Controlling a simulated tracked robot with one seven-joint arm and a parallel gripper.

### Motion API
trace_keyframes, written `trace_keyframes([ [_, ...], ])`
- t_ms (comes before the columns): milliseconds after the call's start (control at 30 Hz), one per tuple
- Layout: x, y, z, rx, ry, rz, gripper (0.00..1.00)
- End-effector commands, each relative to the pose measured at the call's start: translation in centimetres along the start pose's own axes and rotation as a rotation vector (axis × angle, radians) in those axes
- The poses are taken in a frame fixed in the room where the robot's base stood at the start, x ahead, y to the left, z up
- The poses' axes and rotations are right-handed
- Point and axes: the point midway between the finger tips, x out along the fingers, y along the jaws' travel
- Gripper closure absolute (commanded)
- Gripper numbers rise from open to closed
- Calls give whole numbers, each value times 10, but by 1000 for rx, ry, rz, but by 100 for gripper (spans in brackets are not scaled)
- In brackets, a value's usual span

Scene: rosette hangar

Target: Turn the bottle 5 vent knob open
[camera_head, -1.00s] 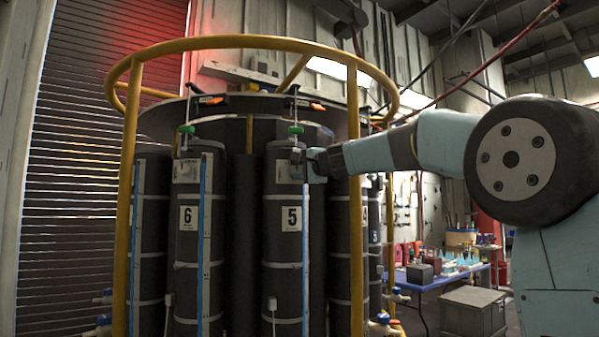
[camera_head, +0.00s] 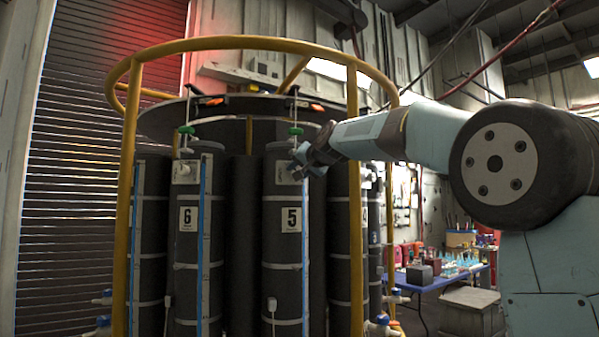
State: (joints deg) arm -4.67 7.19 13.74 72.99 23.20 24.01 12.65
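Bottle 5 (camera_head: 281,250) is a tall dark cylinder with a white "5" label, standing in the yellow-framed rack. A green knob (camera_head: 295,131) sits on a stem above its top. My gripper (camera_head: 295,171) is at the upper front of bottle 5, below the green knob, reaching in from the right. It covers part of a pale plate on the bottle. The fingers are small and dark against the bottle, so I cannot tell whether they are open or shut, or whether they touch anything.
A yellow ring rail (camera_head: 250,42) runs above the bottles. A yellow post (camera_head: 355,220) stands right of bottle 5, behind my arm's line. Bottle 6 (camera_head: 187,255), with its own green knob (camera_head: 186,130), stands to the left. A blue table (camera_head: 440,279) is at the back right.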

Motion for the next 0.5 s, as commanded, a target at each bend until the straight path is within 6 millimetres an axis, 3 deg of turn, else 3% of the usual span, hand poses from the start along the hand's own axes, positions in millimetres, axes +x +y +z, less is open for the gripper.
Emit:
trace_keyframes([
  [500,4,3,6,-390,-15,111,95],
])
